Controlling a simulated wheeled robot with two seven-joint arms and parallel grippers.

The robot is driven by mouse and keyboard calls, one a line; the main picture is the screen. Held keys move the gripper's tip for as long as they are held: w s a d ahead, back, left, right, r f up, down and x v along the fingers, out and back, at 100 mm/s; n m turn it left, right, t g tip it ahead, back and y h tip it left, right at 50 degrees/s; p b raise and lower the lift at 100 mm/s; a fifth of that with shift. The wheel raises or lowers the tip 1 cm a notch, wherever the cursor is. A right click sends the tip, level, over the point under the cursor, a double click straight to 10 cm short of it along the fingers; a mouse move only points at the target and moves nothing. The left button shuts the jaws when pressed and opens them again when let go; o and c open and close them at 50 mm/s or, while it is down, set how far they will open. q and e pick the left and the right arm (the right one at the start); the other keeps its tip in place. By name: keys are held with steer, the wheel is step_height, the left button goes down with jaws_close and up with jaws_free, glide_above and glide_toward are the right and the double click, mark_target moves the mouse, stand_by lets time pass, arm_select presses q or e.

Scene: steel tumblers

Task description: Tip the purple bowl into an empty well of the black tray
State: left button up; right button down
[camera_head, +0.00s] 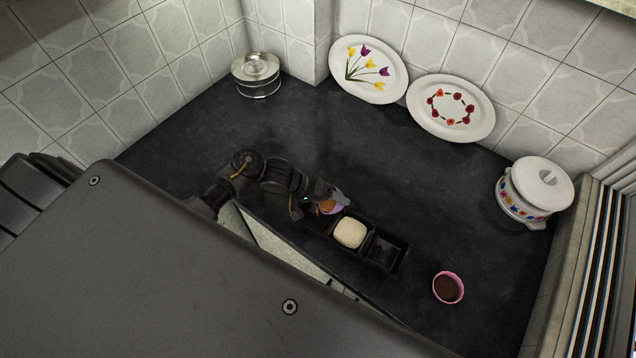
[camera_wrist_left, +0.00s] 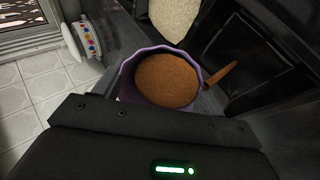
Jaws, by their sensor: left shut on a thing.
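The purple bowl (camera_head: 338,208) is in my left gripper (camera_head: 322,200), which is shut on it, over the left end of the black tray (camera_head: 406,254). In the left wrist view the purple bowl (camera_wrist_left: 123,84) holds an orange-brown filling with a fairly even surface. The tray's middle well holds a cream-coloured mass (camera_head: 350,233), which also shows in the left wrist view (camera_wrist_left: 178,18). The right well (camera_head: 383,250) looks dark and empty. The left well is mostly hidden by the gripper and bowl. My right gripper is not in view.
A pink bowl (camera_head: 448,287) with dark brown contents stands right of the tray. A white lidded pot (camera_head: 535,190), two flowered plates (camera_head: 369,69) (camera_head: 451,108) and a steel container (camera_head: 257,75) stand along the walls. The dark counter's middle is clear.

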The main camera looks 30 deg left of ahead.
arm_select(q)
steer(key=shift+s+a+r+t+h+b, duration=0.1)
steer(key=shift+a+t+h+b, duration=0.05)
steer(key=shift+t+h+b, duration=0.3)
steer(key=shift+s+a+r+t+h+b, duration=0.15)
steer(key=shift+t+h+b, duration=0.45)
steer(key=shift+b, duration=1.05)
steer(key=shift+a+r+h+b, duration=0.15)
steer(key=shift+h+b, duration=0.5)
steer(key=shift+b, duration=0.7)
steer(key=shift+s+a+f+m+t+h+b, duration=0.25)
steer(key=shift+f+t+h+b, duration=0.4)
steer(key=shift+b, duration=0.75)
steer(key=shift+s+a+r+h, duration=0.1)
steer(key=shift+r+h, duration=0.45)
steer(key=shift+r, duration=0.1)
steer(key=shift+s+a+r+m+t+h+b, duration=0.15)
steer(key=shift+r+t+h+b, duration=0.1)
steer(key=shift+r+t+h, duration=0.15)
steer(key=shift+s+a+r+m+t+h+b, duration=0.1)
steer(key=shift+r+t+h+b, duration=0.1)
steer(key=shift+r+t+h, duration=0.15)
